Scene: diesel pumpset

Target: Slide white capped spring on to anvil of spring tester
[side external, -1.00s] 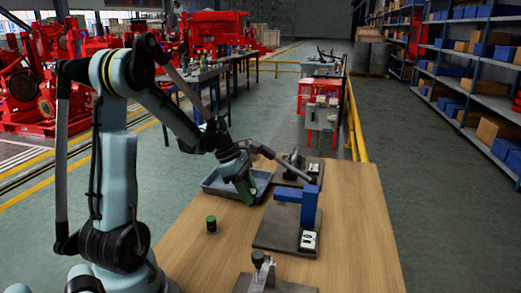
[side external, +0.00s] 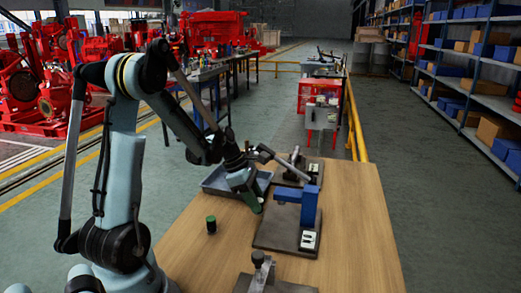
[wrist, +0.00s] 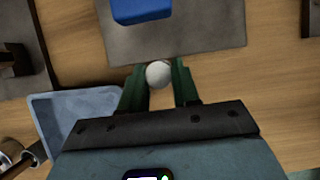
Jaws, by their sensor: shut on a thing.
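The white capped spring (wrist: 158,74) shows in the wrist view as a round white cap between my two green fingers. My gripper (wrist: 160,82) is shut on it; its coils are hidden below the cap. In the side view my gripper (side external: 256,207) is low over the table, just left of the blue spring tester (side external: 297,198). The tester stands on a dark base plate (side external: 272,234), with a white dial or display at its front right. In the wrist view the base plate (wrist: 205,45) lies just beyond my fingertips, with the blue head (wrist: 142,10) above. The anvil is not clearly visible.
A grey tray (side external: 213,182) lies behind my gripper. Another fixture (side external: 296,165) stands behind, and a metal one (side external: 258,265) stands at the front. The table's right side is bare.

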